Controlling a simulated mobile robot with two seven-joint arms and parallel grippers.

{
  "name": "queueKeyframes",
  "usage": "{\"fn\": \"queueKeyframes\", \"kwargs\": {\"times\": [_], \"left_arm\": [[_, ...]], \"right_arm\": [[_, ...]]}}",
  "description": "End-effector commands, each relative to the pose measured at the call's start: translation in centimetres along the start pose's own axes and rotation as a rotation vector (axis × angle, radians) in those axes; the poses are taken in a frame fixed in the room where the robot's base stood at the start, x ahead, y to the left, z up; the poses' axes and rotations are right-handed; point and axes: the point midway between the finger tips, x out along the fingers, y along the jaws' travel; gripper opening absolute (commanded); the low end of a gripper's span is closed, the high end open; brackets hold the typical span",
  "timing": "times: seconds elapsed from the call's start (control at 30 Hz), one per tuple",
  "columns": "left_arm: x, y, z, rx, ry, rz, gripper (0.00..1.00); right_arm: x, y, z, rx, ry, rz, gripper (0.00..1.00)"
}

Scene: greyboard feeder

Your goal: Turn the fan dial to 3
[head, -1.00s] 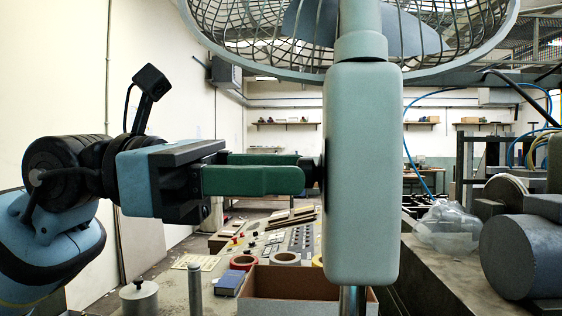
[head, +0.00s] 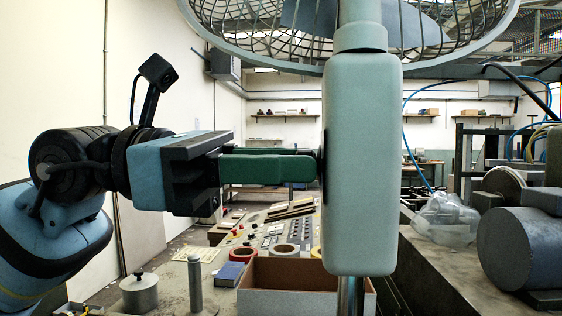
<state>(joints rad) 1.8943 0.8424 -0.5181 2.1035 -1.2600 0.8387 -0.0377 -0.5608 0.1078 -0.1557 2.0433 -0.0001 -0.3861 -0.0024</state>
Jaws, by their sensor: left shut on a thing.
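The fan's pale green control box (head: 362,170) stands upright in the middle, on a metal pole, with the fan cage (head: 270,30) above it. The dial is on the box's left side and is mostly hidden by my fingers; only a dark edge (head: 320,160) shows. My left gripper (head: 312,168) reaches in from the left with its green fingers level, the tips at the dial. It is shut on the dial. The dial's numbers and pointer are not visible. My right gripper is not in view.
A grey motor (head: 520,252) and a clear plastic bag (head: 446,218) lie to the right.

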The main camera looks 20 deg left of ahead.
Motion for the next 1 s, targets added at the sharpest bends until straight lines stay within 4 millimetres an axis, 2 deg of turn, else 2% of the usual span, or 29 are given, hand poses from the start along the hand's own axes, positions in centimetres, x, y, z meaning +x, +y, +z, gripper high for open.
{"fn": "queueKeyframes", "kwargs": {"times": [0.37,1.0], "left_arm": [[0.02,-0.03,0.03,0.208,-0.001,-0.001,0.00],[0.02,-0.01,-0.06,0.813,-0.001,-0.001,0.00]], "right_arm": [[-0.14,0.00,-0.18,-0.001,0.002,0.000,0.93],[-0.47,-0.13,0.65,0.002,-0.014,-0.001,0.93]]}}
